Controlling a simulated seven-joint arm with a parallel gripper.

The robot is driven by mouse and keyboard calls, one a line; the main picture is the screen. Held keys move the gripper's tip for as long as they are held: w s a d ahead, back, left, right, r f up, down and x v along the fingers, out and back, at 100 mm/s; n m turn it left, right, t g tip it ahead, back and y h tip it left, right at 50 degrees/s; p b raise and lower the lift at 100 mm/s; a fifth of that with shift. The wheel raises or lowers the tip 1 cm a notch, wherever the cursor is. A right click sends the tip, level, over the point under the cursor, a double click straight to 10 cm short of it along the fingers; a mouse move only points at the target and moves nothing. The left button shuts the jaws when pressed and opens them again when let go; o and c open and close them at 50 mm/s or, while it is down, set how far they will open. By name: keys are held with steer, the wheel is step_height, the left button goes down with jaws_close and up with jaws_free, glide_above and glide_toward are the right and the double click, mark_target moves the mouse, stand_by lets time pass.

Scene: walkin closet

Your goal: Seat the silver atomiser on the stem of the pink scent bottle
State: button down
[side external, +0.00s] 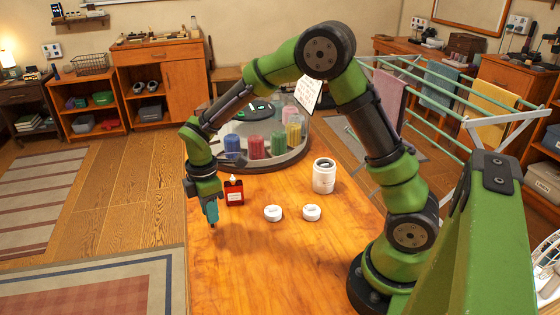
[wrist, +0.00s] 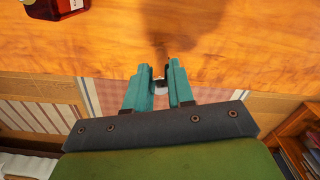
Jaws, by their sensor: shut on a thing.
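The scent bottle (side external: 234,192) is a square, deep red-pink bottle with a pale label and a light stem on top. It stands upright on the wooden table, and part of it shows at the top left of the wrist view (wrist: 55,9). My gripper (side external: 212,223) points down near the table's left edge, in front and left of the bottle, apart from it. In the wrist view its teal fingers (wrist: 161,80) are shut on a small silver and whitish piece, the atomiser (wrist: 159,84). The fingers hide much of it. Its height above the table is hard to judge.
Two white round lids (side external: 273,213) (side external: 312,213) lie right of the bottle, with a white jar (side external: 324,176) behind them. A round grey tray (side external: 280,163) with several coloured jars stands farther back. The table's front part (side external: 280,270) is clear.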

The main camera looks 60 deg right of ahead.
steer(key=shift+r, duration=1.55)
stand_by(0.4)
steer(key=shift+d, duration=0.3)
steer(key=w+d+r+m, duration=0.1)
steer(key=w+d+r, duration=0.2)
steer(key=d+r, duration=0.85)
steer(key=shift+s+d+f, duration=0.1)
steer(key=shift+d+f, duration=0.05)
steer(key=shift+f, duration=1.1)
steer(key=shift+s+d+f, duration=0.1)
steer(key=shift+d+f, duration=0.05)
steer(key=shift+f, duration=1.1)
steer(key=shift+f, duration=1.1)
